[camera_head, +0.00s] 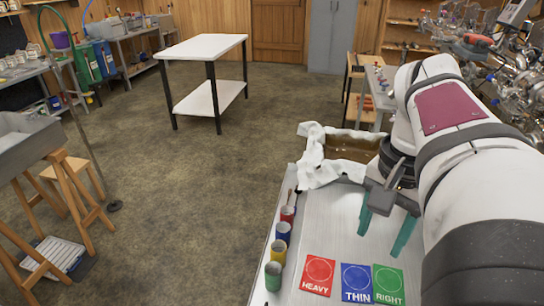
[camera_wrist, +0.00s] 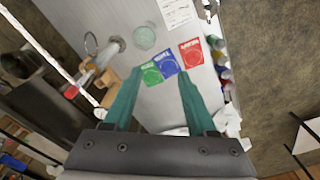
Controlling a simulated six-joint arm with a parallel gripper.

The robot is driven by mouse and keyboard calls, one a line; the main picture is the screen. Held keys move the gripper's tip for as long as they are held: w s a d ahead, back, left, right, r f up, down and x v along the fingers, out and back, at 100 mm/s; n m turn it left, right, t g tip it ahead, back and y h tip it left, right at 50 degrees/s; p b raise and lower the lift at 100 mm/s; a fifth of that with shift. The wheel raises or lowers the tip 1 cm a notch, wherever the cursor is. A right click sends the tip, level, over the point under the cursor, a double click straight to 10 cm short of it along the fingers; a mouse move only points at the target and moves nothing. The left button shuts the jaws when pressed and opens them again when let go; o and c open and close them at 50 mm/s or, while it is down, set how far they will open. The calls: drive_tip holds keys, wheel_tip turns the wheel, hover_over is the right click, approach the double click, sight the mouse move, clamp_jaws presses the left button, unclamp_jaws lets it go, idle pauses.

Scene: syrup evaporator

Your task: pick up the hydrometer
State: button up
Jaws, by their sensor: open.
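I cannot clearly make out the hydrometer in either view. My gripper (camera_head: 385,236) is over the metal-topped bench (camera_head: 340,228), with its two teal fingers apart and pointing down. In the wrist view, nothing shows between the fingers of my gripper (camera_wrist: 160,76) except bench top and cards below. A red HEAVY card (camera_head: 318,274), a blue THIN card (camera_head: 356,282) and a green RIGHT card (camera_head: 389,285) lie in a row on the bench. In the wrist view, a clear glass vessel (camera_wrist: 144,38) and a metal cylinder (camera_wrist: 109,53) stand beyond the fingertips.
Several coloured cups, including a green one (camera_head: 273,276), line the bench's left edge. A crumpled white cloth (camera_head: 318,172) hangs over a pan of brown liquid (camera_head: 352,148) behind my gripper. A white table (camera_head: 203,46) stands farther off, with open floor before it.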

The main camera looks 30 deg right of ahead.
drive_tip(key=s+d+r+m+g, duration=0.1)
drive_tip(key=s+d+r+m, duration=0.25)
drive_tip(key=s, duration=0.25)
drive_tip(key=s+d+r+m, duration=0.2)
drive_tip(key=s+d+m, duration=0.25)
drive_tip(key=s, duration=0.25)
drive_tip(key=shift+h, duration=0.5)
drive_tip(key=d+f, duration=0.1)
drive_tip(key=f, duration=0.4)
drive_tip(key=s+d+f, duration=0.1)
drive_tip(key=f, duration=0.4)
drive_tip(key=d+f, duration=0.1)
drive_tip(key=f, duration=0.4)
drive_tip(key=shift+s, duration=0.2)
drive_tip(key=shift+r, duration=0.1)
clamp_jaws()
